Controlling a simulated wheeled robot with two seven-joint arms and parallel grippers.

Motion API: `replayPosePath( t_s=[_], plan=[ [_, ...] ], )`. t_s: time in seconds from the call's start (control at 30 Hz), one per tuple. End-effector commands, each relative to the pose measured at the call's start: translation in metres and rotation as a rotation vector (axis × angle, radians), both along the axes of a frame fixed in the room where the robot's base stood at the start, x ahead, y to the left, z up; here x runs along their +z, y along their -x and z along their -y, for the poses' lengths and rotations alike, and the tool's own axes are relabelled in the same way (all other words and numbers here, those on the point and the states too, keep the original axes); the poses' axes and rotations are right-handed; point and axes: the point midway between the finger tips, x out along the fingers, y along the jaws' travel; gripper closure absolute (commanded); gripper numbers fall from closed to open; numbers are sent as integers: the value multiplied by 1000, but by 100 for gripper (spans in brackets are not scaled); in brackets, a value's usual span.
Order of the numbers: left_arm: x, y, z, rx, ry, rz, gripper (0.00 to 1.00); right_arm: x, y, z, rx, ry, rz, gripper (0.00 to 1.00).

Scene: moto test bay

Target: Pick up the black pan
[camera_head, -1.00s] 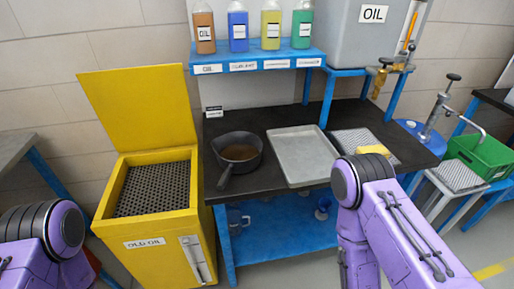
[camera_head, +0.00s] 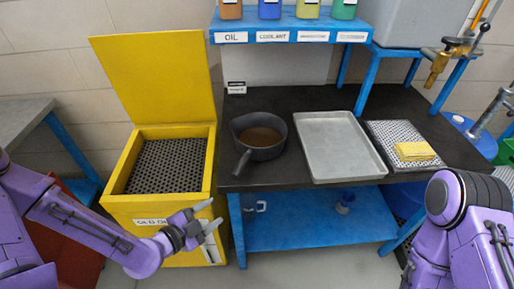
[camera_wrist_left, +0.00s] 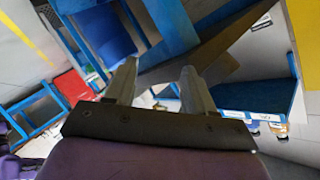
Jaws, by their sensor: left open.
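The black pan (camera_head: 259,135) stands upright on the dark bench top, with brown liquid in it. Its handle (camera_head: 242,163) points toward me and slightly left, reaching the bench's front edge. My left gripper (camera_head: 207,222) is open and empty in front of the yellow box, lower and to the left of the pan handle. In the left wrist view the two fingers of my left gripper (camera_wrist_left: 155,88) are apart with nothing between them. I cannot make out the pan in that view. My right arm shows at the lower right, but its gripper is out of view.
A yellow box (camera_head: 117,203) with a raised lid and a black grate stands left of the bench (camera_head: 300,95). A grey tray (camera_head: 338,146) lies right of the pan. A yellow sponge (camera_head: 414,151) lies on a perforated plate. A blue shelf (camera_head: 270,36) with bottles stands behind.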

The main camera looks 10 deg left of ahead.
Motion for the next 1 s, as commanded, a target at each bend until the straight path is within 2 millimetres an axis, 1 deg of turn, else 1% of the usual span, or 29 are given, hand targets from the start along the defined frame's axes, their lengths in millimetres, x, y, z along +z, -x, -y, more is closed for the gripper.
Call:
replayPosePath(
  t_s=[0.03, 0.1, 0.2, 0.23, 0.3, 0.37, 0.5, 0.6, 0.77, 0.9, 1.0],
  plan=[
    [21, -9, 4, -49, -73, 170, 46, -6, 0, 0, 0, 0, 0, 57],
    [49, -15, 8, -101, -191, 379, 46, -9, 0, 0, 0, 0, 0, 57],
    [75, -17, 12, -127, -311, 572, 46, -10, 0, 0, 0, 1, 1, 57],
    [79, -17, 13, -131, -333, 605, 46, -11, 0, 0, 0, 1, 1, 57],
    [83, -20, 15, -134, -366, 649, 46, -14, 0, 0, 0, 1, 1, 57],
    [83, -25, 18, -137, -376, 659, 46, -19, 0, 0, 0, 0, 0, 57],
    [84, -43, 29, -140, -375, 655, 46, -28, 0, 0, 0, 0, 0, 57],
    [86, -56, 35, -138, -375, 653, 46, -29, 0, 0, 0, 0, 0, 57],
    [90, -70, 42, -139, -373, 652, 46, -27, 0, 0, 0, 1, 1, 57],
    [93, -94, 53, -138, -373, 651, 46, -20, 0, 0, 0, 0, 0, 57],
    [94, -106, 59, -137, -372, 650, 46, -19, 0, 0, 0, 1, 1, 57]
  ],
)
